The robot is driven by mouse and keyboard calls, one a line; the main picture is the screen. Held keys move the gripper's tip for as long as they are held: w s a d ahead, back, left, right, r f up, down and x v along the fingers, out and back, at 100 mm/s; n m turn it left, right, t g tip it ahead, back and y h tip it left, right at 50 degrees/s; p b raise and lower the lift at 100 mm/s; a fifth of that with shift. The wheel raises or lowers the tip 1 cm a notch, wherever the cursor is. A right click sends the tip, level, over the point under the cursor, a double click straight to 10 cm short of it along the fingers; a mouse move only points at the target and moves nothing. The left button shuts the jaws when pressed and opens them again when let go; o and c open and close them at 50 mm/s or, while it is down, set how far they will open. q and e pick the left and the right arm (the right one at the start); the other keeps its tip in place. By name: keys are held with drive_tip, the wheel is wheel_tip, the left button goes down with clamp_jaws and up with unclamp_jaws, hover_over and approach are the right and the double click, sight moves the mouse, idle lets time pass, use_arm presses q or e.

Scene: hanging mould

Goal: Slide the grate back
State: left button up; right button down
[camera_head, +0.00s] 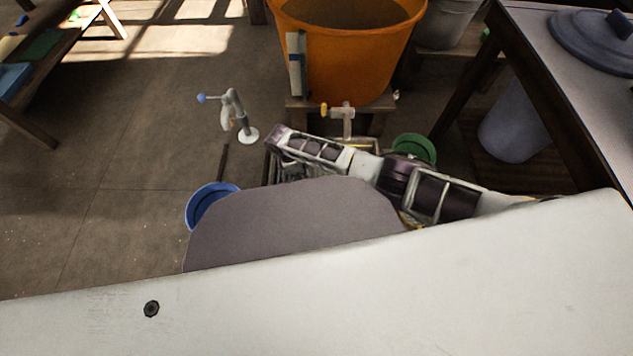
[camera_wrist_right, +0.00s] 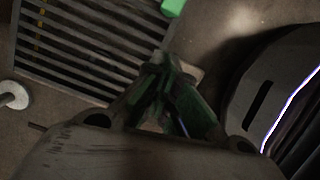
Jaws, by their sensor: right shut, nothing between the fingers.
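The grate (camera_wrist_right: 85,40) is a grey slatted panel in the upper left of the right wrist view, with long parallel bars and dark gaps. In the head view its place is mostly hidden by my right arm and body. My right gripper (camera_wrist_right: 162,68) is shut and empty. Its fingertips show by the grate's right end in the wrist view; I cannot tell whether they touch it. In the head view my right arm reaches in from the right, and its fingers are not clear. My left gripper is not in view.
An orange tub (camera_head: 345,50) stands on a wooden stand behind the arm, with a tap (camera_head: 345,120) in front. A white-based post (camera_head: 237,115) and blue bucket (camera_head: 207,203) stand to the left. A table (camera_head: 585,100) is at right.

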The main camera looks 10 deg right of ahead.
sight(322, 189)
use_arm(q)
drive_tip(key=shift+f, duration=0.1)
use_arm(e)
drive_tip(key=shift+f, duration=0.2)
drive_tip(key=shift+b+x, duration=2.05)
drive_tip(key=shift+x, duration=1.2)
drive_tip(key=shift+b+x, duration=0.9)
drive_tip(key=shift+x, duration=0.6)
drive_tip(key=shift+d+f, duration=0.15)
drive_tip(key=shift+f, duration=0.05)
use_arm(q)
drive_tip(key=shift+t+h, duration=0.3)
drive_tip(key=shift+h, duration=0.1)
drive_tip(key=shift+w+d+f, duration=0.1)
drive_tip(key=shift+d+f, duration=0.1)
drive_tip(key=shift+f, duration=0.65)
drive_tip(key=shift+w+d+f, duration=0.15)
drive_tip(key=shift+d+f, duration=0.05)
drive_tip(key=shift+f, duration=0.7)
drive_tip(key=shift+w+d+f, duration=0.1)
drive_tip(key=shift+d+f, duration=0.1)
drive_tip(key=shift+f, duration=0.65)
use_arm(e)
drive_tip(key=shift+s+d+r, duration=0.1)
drive_tip(key=shift+s+d, duration=0.05)
drive_tip(key=shift+d, duration=1.75)
drive_tip(key=shift+d, duration=0.1)
